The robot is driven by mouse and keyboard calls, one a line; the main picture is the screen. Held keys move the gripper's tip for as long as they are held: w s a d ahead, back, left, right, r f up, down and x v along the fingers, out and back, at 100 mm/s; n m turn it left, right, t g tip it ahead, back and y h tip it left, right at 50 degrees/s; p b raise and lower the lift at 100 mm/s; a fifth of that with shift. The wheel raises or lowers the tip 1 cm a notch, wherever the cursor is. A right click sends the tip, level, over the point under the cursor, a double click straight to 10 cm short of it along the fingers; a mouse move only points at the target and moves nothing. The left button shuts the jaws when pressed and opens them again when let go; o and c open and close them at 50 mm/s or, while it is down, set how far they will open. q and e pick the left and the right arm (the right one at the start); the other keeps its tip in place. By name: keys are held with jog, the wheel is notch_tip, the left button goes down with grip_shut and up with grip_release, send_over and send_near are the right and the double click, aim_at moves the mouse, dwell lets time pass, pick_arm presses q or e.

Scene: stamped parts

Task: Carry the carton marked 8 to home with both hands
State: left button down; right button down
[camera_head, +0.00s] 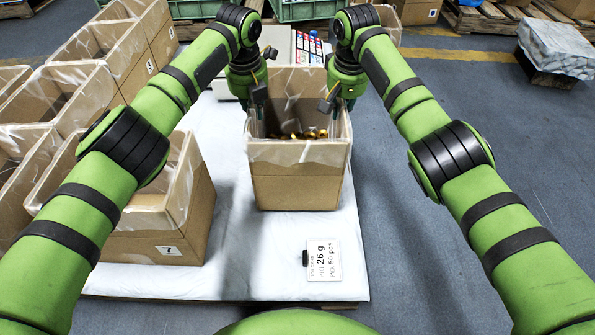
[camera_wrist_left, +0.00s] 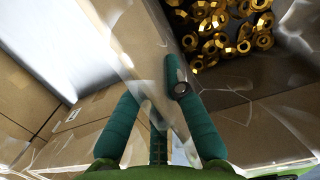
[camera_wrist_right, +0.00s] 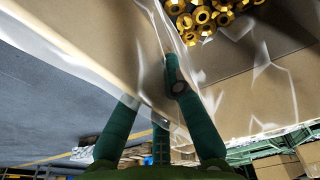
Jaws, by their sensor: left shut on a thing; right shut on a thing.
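An open brown carton (camera_head: 297,190) with a clear plastic liner stands upright in the middle of the head view. No number shows on the side facing me. Brass-coloured nut-like parts lie inside; they show in the left wrist view (camera_wrist_left: 225,35) and right wrist view (camera_wrist_right: 200,15). My left gripper (camera_head: 257,112) is shut on its left wall, one finger inside and one outside. My right gripper (camera_head: 338,108) is shut on its right wall in the same way. I cannot tell whether the carton's bottom touches the white surface (camera_head: 240,265). No place marked home is readable.
A carton marked 7 (camera_head: 190,235) stands close on the left, with several more lined cartons behind it. A card (camera_head: 324,260) and a small black object (camera_head: 305,258) lie in front. A machine with a coloured panel (camera_head: 308,47) stands behind. Grey floor (camera_head: 400,220) is clear right.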

pick_arm(q)
jog(key=shift+f, duration=0.35)
pick_arm(e)
jog(key=shift+f, duration=0.35)
pick_arm(q)
jog(key=c, duration=1.5)
grip_release()
jog(key=shift+f, duration=0.25)
pick_arm(e)
jog(key=c, duration=1.5)
grip_release()
jog(key=shift+f, duration=0.25)
pick_arm(q)
jog(key=shift+o, duration=0.8)
jog(key=shift+r, duration=0.1)
pick_arm(e)
jog(key=shift+o, duration=0.8)
jog(key=shift+r, duration=0.15)
pick_arm(q)
jog(key=shift+r, duration=0.1)
